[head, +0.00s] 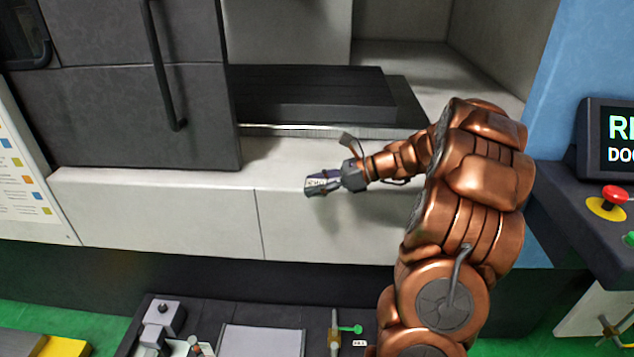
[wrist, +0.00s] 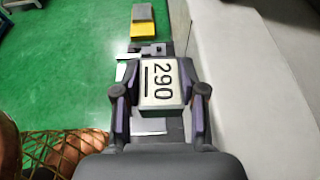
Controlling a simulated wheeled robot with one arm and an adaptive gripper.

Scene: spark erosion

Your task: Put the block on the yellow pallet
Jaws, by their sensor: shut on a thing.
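My gripper (head: 332,182) is shut on a pale block (wrist: 162,80) marked 290 in the wrist view, with one dark finger on each side of it. In the head view the block (head: 315,185) is small at the gripper's tip, in front of the machine's white front ledge and apart from any pallet. The yellow pallet (head: 68,347) is partly cut off at the bottom left of the head view. In the wrist view the yellow pallet (wrist: 144,31) lies far ahead on the green floor, with a grey area behind it.
A dark bench (head: 195,315) with fixtures and a grey plate (head: 262,340) stands below the ledge. The machine's dark door (head: 140,100) is at left, and a dark table (head: 330,95) is inside. A control panel with a red button (head: 614,195) is at right.

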